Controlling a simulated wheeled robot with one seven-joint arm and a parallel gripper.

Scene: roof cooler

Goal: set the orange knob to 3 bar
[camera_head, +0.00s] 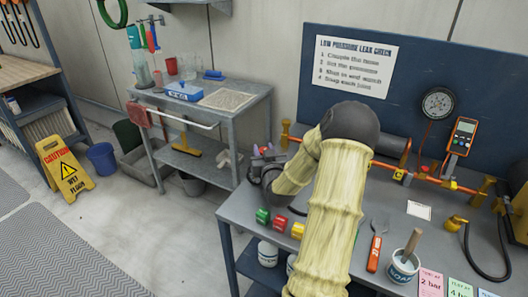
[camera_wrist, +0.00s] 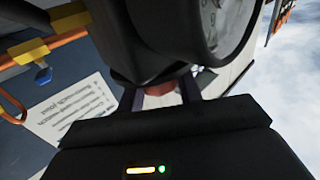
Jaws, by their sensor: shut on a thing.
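In the wrist view my gripper (camera_wrist: 162,92) has its two dark fingers on either side of a reddish-orange piece (camera_wrist: 160,88), which looks like the orange knob. The fingers are closed on it. Only a small part of it shows below a dark round body, and no scale or pointer on it can be read. A gauge (camera_wrist: 212,22) with a pale face is close above, cut off by the frame edge; its reading is not legible. In the head view my arm hides most of this spot, and the knob cannot be made out there.
The grey workbench (camera_head: 240,215) holds coloured blocks (camera_head: 278,223), an orange-handled tool (camera_head: 375,250) and a white pot (camera_head: 403,265). A round gauge (camera_head: 438,103) and an orange meter (camera_head: 462,135) stand at the back. Cards (camera_head: 430,283) marked 2 bar and 4 bar lie front right.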

